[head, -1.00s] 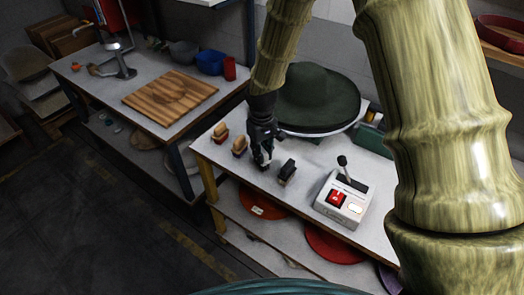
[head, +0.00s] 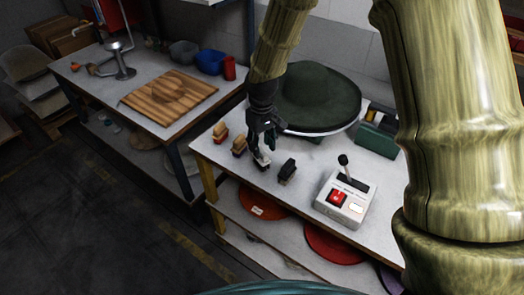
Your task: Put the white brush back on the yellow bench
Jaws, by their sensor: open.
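The white brush (head: 262,161) stands on the pale top of the yellow-legged bench (head: 221,165), in a row with other brushes. It is small and partly hidden by my gripper. My gripper (head: 264,146) is open, pointing down just above the white brush. Whether the fingertips still touch the brush is too small to tell.
Two tan brushes (head: 239,147) stand to the left and a black brush (head: 287,171) to the right. A control box with a lever (head: 345,198) is further right. A dark green hat (head: 315,97) and a green box (head: 377,138) are behind.

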